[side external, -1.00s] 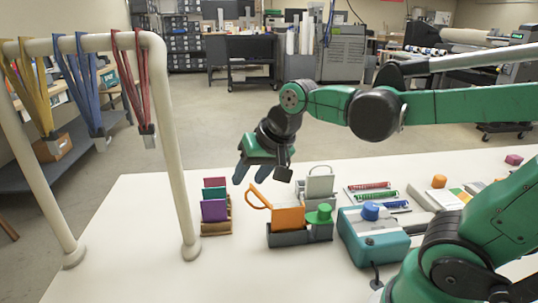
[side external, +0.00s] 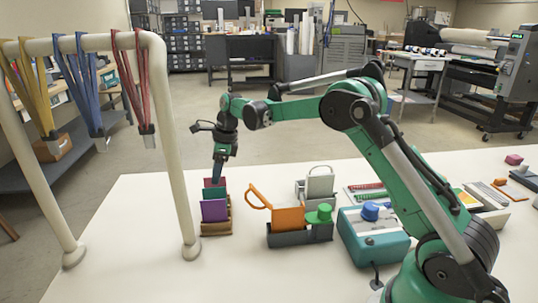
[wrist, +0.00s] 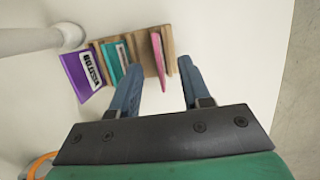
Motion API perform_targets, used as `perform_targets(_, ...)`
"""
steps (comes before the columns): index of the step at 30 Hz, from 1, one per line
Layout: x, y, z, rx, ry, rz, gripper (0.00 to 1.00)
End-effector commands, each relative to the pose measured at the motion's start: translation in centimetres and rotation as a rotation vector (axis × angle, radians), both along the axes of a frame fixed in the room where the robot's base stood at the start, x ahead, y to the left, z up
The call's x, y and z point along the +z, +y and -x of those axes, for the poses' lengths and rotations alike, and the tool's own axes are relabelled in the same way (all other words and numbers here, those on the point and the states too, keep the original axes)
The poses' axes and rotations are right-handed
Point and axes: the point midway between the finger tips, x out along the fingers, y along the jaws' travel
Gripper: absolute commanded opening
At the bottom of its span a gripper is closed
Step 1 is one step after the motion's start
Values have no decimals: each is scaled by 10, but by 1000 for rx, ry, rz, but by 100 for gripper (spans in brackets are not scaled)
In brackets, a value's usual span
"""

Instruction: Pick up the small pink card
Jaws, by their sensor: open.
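The small pink card (wrist: 158,58) stands on edge in the wooden rack (wrist: 169,42), at the end nearest my gripper in the wrist view. In the side view the pink card (side external: 209,182) is at the back of the rack (side external: 216,234), partly hidden. A teal card (side external: 214,193) and a purple card (side external: 214,211) stand in front of it. My gripper (wrist: 160,66) is open, fingers pointing down, with one blue finger on each side of the pink card. I cannot tell whether they touch it. In the side view the gripper (side external: 217,178) is at the rack's back end.
A cream post frame (side external: 180,150) with hanging coloured straps stands left of the rack. To the right are a grey holder (side external: 288,238) with an orange tag (side external: 288,218) and a teal machine (side external: 372,245). The white table in front of the rack is clear.

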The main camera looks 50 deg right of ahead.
Motion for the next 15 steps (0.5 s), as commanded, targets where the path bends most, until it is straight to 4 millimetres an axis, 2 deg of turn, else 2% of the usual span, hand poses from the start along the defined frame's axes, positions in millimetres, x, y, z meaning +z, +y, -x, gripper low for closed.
perform_targets(9, -40, 8, -8, 4, -1, 1, 42)
perform_targets(15, -46, 10, -9, 4, -2, 2, 42)
